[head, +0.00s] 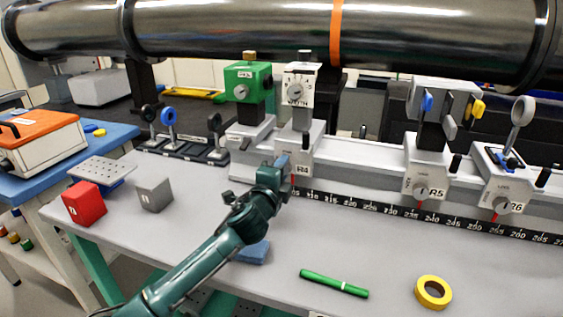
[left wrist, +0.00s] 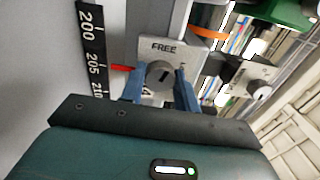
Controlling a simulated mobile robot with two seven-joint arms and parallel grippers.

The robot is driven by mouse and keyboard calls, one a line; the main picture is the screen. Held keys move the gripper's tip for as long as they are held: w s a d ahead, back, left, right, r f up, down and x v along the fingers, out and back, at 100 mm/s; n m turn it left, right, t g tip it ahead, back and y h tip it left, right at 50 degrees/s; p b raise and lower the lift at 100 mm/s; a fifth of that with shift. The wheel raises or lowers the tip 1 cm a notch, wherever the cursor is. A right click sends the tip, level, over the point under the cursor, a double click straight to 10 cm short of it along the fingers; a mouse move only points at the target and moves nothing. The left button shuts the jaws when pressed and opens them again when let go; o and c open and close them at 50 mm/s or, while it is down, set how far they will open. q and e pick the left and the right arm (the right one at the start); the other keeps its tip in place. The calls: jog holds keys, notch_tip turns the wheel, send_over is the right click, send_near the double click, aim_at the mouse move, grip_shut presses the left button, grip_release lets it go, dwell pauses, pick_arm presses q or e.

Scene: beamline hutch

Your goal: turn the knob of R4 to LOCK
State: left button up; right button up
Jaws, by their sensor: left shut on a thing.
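My left gripper (head: 285,165) reaches up to the front of the R4 carrier (head: 304,150), whose label shows just right of the fingers. In the left wrist view the round grey knob of R4 (left wrist: 160,74) sits between the two blue fingers, and the gripper is shut on it. The word FREE stands on the plate above the knob. I cannot read a LOCK mark; the lower plate is partly hidden by the gripper. A red pointer (left wrist: 122,68) lies beside the carrier, near 205 on the black scale (left wrist: 93,50). My right gripper is not in view.
Carriers R5 (head: 427,172) and R6 (head: 497,185) stand right on the rail. A green-topped unit (head: 247,82) is left of R4. On the bench lie a green pen (head: 334,283), yellow tape roll (head: 433,292), red block (head: 84,203) and grey block (head: 154,194). A large pipe (head: 230,30) runs above.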

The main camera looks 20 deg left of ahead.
pick_arm(q)
jog(key=m+p, duration=0.9)
jog(key=m, duration=0.5)
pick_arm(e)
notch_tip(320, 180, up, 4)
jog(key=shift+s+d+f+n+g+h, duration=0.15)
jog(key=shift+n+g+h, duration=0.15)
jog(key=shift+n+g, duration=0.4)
pick_arm(q)
jog(key=o, duration=1)
